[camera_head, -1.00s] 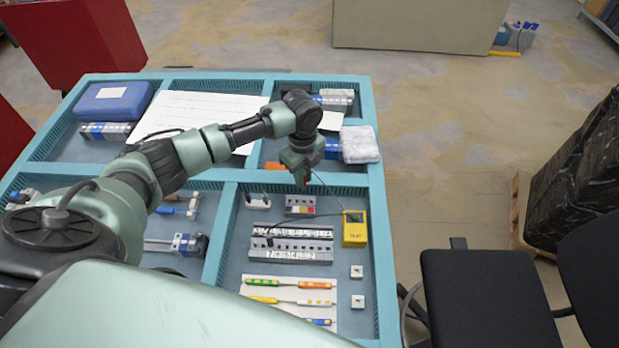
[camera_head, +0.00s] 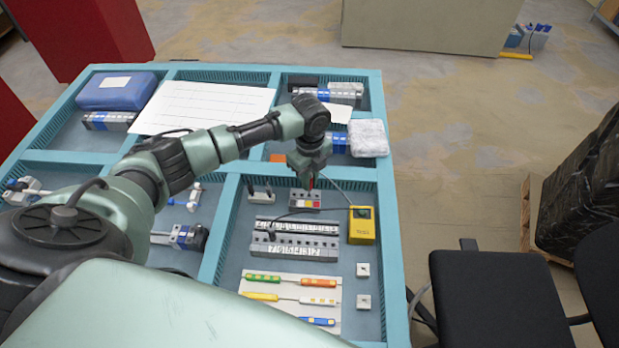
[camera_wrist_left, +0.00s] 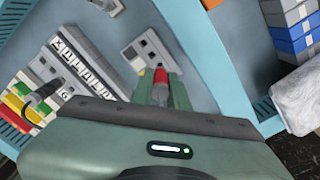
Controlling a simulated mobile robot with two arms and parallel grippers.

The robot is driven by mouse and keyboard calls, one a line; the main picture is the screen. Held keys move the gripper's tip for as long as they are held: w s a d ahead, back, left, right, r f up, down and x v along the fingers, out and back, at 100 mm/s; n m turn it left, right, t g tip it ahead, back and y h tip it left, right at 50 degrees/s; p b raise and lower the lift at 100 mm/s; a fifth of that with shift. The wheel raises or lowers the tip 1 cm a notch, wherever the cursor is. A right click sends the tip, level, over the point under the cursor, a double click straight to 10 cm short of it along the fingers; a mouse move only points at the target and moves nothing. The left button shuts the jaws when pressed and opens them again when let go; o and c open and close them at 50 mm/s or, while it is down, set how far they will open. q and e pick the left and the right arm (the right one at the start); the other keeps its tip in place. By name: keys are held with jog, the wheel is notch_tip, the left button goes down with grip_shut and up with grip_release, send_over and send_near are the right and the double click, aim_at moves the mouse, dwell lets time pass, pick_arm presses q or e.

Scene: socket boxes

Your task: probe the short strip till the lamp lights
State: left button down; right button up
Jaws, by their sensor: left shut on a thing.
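My left gripper (camera_head: 309,180) is shut on a red probe (camera_wrist_left: 160,77), pointing down at the short strip (camera_head: 304,202). The short strip is a small grey block with red, white and yellow patches along its front; its holed top shows in the left wrist view (camera_wrist_left: 147,48). The probe tip is at or just over the strip; I cannot tell whether it touches. A yellow tester box (camera_head: 361,225) stands to the right, with a cable running to the probe. I cannot make out a lit lamp on it. My right gripper is not in view.
Longer grey terminal strips (camera_head: 295,251) lie in front, with a black probe (camera_wrist_left: 44,92) standing at one. A white card (camera_head: 290,292) holds coloured-handled tools. Two small white squares lie at the right.

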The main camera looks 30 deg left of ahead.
pick_arm(q)
jog(key=shift+f+b, duration=0.5)
jog(key=shift+f, duration=0.8)
dwell(2.5)
jog(key=c, duration=1.3)
grip_release()
